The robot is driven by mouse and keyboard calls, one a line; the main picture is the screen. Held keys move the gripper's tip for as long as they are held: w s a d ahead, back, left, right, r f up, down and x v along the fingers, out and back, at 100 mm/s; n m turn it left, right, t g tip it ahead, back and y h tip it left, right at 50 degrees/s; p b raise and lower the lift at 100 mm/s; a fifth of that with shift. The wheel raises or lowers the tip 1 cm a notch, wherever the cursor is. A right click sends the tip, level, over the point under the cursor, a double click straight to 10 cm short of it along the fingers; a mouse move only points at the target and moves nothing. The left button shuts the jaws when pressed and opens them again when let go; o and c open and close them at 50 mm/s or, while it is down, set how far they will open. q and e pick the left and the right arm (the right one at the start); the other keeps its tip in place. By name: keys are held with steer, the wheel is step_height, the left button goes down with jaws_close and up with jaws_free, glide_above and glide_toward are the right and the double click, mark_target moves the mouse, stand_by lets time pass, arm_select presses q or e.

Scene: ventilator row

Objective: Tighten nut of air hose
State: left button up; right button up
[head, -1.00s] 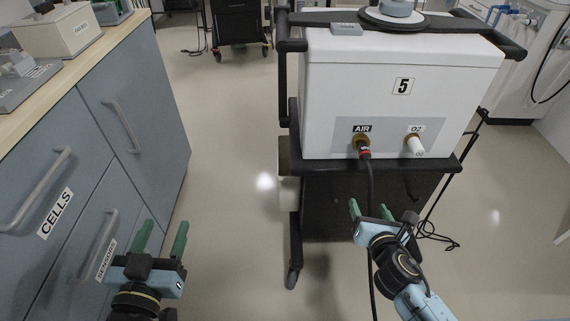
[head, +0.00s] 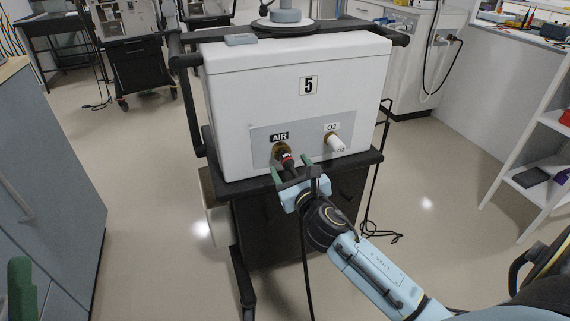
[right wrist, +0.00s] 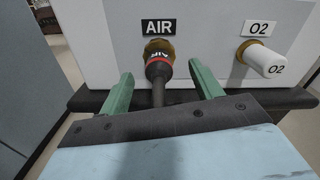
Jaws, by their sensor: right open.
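The AIR hose (head: 307,262) runs up to the brass AIR port on the white ventilator (head: 250,85) marked 5. Its dark nut with a red band (head: 287,162) sits at the port, and in the right wrist view the nut (right wrist: 158,68) reads AIR. My right gripper (head: 292,167) is open just in front of the port. In the right wrist view its green fingers (right wrist: 160,82) stand on either side of the nut and hose, apart from them. Only a green finger of my left gripper (head: 20,288) shows at the lower left edge.
The white O2 connector (head: 335,142) is right of the AIR port and shows near the right finger in the right wrist view. The dark cart shelf (head: 365,160) lies under the ventilator. A blue-grey cabinet (head: 55,170) stands left, white shelves (head: 535,170) right.

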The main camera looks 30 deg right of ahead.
arm_select(q)
steer(key=shift+s+a+r+t+h+b, duration=0.25)
steer(key=shift+s+r+t+b, duration=0.3)
steer(key=shift+s+t, duration=0.35)
arm_select(e)
steer(key=shift+x, duration=1.95)
arm_select(q)
steer(key=shift+w, duration=0.15)
arm_select(e)
steer(key=shift+c, duration=0.3)
steer(key=c, duration=1)
